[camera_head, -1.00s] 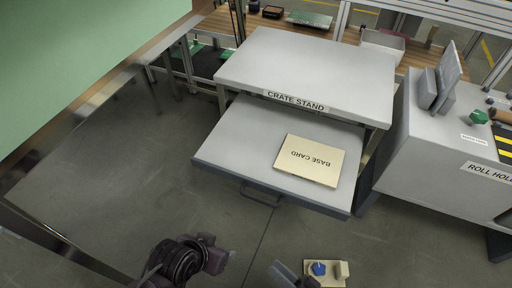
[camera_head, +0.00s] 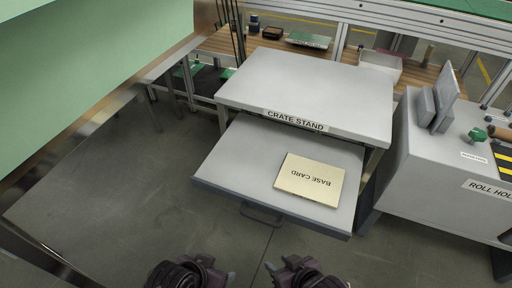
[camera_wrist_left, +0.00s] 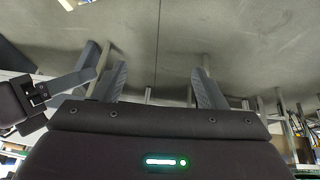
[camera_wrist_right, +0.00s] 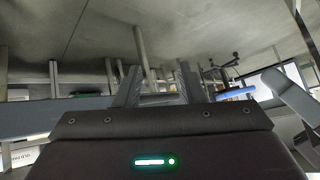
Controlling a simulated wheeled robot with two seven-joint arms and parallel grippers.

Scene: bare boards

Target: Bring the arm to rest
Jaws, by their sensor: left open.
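My right gripper (camera_head: 282,264) is at the bottom edge of the head view, in front of the pulled-out drawer. In the right wrist view its two fingers (camera_wrist_right: 158,82) stand apart with a narrow gap, and I see nothing held between them. My left gripper (camera_head: 229,277) is beside it on the left, partly cut off by the frame. In the left wrist view its fingers (camera_wrist_left: 155,82) are wide apart and empty. Both dark wrists are close together and low in the head view.
The crate stand (camera_head: 310,85) has its drawer (camera_head: 235,160) pulled out, with a base card (camera_head: 310,180) lying on it. A roll holder unit (camera_head: 430,170) stands at right. A green panel (camera_head: 80,50) fills the upper left.

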